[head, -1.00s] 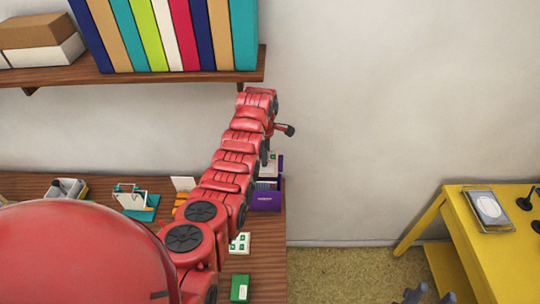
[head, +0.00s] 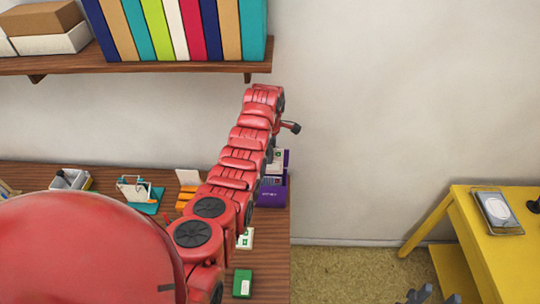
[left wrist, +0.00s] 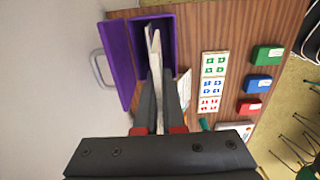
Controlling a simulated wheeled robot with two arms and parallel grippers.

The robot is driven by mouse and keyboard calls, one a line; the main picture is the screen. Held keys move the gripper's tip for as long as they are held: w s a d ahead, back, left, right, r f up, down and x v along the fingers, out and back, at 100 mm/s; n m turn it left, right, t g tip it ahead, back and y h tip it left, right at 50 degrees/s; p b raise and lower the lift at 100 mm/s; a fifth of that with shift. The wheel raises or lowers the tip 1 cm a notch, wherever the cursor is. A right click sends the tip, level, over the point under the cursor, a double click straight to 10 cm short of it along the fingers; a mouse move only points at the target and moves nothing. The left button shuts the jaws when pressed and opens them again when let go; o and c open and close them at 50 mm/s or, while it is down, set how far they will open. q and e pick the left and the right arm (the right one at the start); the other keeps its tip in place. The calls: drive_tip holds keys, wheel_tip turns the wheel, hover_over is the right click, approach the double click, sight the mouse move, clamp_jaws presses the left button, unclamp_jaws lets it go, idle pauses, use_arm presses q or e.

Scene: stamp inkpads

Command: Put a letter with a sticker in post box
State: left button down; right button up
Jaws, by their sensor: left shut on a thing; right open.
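The purple post box (head: 272,193) stands at the right end of the wooden desk. In the left wrist view its lid (left wrist: 118,62) is swung open. My left gripper (left wrist: 160,88) is shut on a thin white letter (left wrist: 154,48), seen nearly edge-on at the open box; how deep it sits is unclear. In the head view a white piece with a green mark (head: 279,156) shows at the top of the box, and my left fingers are mostly hidden by my arm.
Sticker sheets in green, blue and red (left wrist: 211,80) lie beside the box, with green (left wrist: 267,54), blue (left wrist: 257,83) and red (left wrist: 249,106) blocks. A shelf (head: 150,62) holds books above. A yellow table (head: 472,235) stands at right, past open floor.

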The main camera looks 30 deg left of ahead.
sight(270, 169)
use_arm(q)
drive_tip(key=shift+f+b, duration=2.2)
drive_tip(key=shift+f, duration=1.35)
drive_tip(key=c, duration=0.9)
unclamp_jaws()
drive_tip(key=shift+c, duration=0.2)
drive_tip(key=shift+r+p, duration=0.35)
drive_tip(key=shift+r, duration=2.7)
